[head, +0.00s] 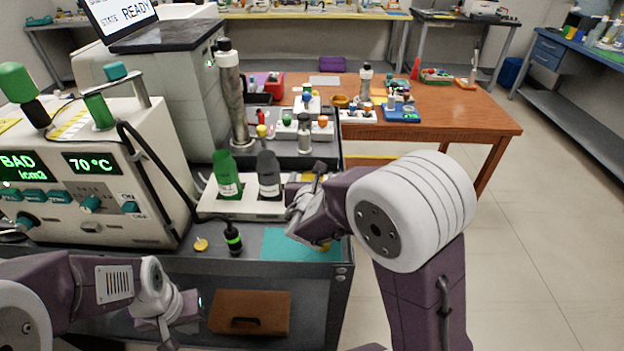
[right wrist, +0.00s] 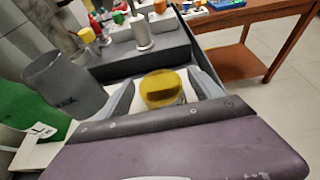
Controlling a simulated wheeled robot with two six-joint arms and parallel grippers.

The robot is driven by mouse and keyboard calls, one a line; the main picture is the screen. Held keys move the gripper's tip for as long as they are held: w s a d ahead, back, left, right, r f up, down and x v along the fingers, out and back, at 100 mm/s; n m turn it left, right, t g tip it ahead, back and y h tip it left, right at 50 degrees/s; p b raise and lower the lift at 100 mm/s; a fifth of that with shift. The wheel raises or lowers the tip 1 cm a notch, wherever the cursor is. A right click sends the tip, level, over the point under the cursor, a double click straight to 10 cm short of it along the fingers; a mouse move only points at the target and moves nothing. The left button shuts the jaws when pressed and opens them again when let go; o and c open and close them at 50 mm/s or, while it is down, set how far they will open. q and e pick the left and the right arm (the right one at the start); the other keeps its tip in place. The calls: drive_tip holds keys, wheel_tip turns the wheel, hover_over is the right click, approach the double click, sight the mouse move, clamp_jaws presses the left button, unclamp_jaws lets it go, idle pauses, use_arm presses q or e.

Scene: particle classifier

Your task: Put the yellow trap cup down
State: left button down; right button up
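The yellow trap cup (right wrist: 161,88) shows between the fingers of my right gripper (right wrist: 162,82) in the right wrist view. Pale rack surface shows on both sides of it, so the fingers stand apart from the cup. In the head view a yellowish patch (head: 308,177) at the right end of the white rack (head: 243,208) looks like this cup, partly hidden by my right gripper (head: 308,200). My left gripper (head: 170,318) hangs low at the left, in front of the cart's lower shelf, away from the cup; its fingers are unclear.
A green bottle (head: 227,178) and a grey bottle (head: 268,178) stand in the rack beside my right gripper. A teal mat (head: 285,245) lies in front. A black-and-green probe (head: 233,240) and small yellow disc (head: 201,244) lie left of it. The instrument (head: 90,180) fills the left.

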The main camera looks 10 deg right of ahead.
drive_tip(key=shift+r+p, duration=0.25)
drive_tip(key=shift+p, duration=0.1)
drive_tip(key=v, duration=1.2)
drive_tip(key=shift+p, duration=0.45)
